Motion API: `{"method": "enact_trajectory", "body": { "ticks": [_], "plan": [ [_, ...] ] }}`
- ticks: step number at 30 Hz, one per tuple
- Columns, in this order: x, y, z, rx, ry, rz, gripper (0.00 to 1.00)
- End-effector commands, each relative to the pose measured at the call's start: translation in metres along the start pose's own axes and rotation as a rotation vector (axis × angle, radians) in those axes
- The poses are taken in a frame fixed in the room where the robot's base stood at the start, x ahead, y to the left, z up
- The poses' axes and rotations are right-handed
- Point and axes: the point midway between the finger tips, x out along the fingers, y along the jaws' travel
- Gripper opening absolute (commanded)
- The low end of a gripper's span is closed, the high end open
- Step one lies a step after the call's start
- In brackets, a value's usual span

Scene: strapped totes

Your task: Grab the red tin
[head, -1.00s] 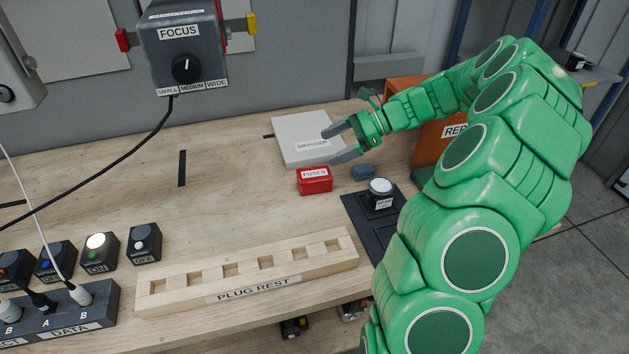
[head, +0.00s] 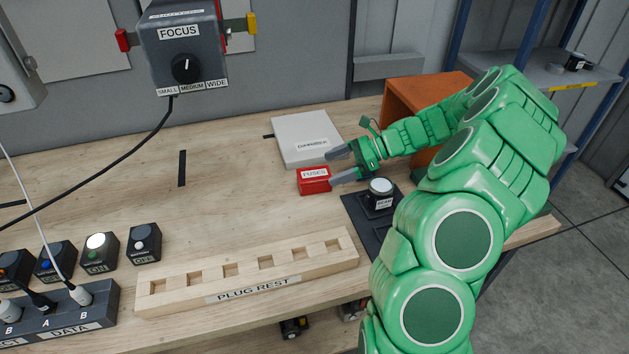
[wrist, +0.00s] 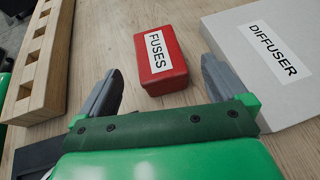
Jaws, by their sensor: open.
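The red tin (head: 313,181), labelled FUSES, sits on the wooden workbench in the head view. It also shows in the wrist view (wrist: 163,70), just beyond and between the two grey fingers. My gripper (head: 336,167) is open and empty, close to the tin's right side in the head view. In the wrist view the open gripper (wrist: 160,88) faces the tin, with the tin nearer the right finger. I cannot tell whether a finger touches it.
A white DIFFUSER box (head: 290,130) lies behind the tin, close to one finger. A wooden PLUG REST (head: 200,286) lies in front. An orange bin (head: 400,95) stands behind my arm. Bench left of the tin is clear.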

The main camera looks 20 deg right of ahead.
Motion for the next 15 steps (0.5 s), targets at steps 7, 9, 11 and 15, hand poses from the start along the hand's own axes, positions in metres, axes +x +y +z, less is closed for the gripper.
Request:
{"method": "enact_trajectory", "body": {
  "ticks": [7,9,11,15],
  "plan": [
    [0.032,0.002,0.001,0.002,-0.003,0.007,0.99],
    [0.040,0.001,0.000,0.002,-0.001,0.005,0.99],
    [0.044,0.001,0.000,0.002,-0.001,0.004,0.99],
    [0.045,0.001,0.000,0.001,-0.001,0.002,0.99]
  ]
}}
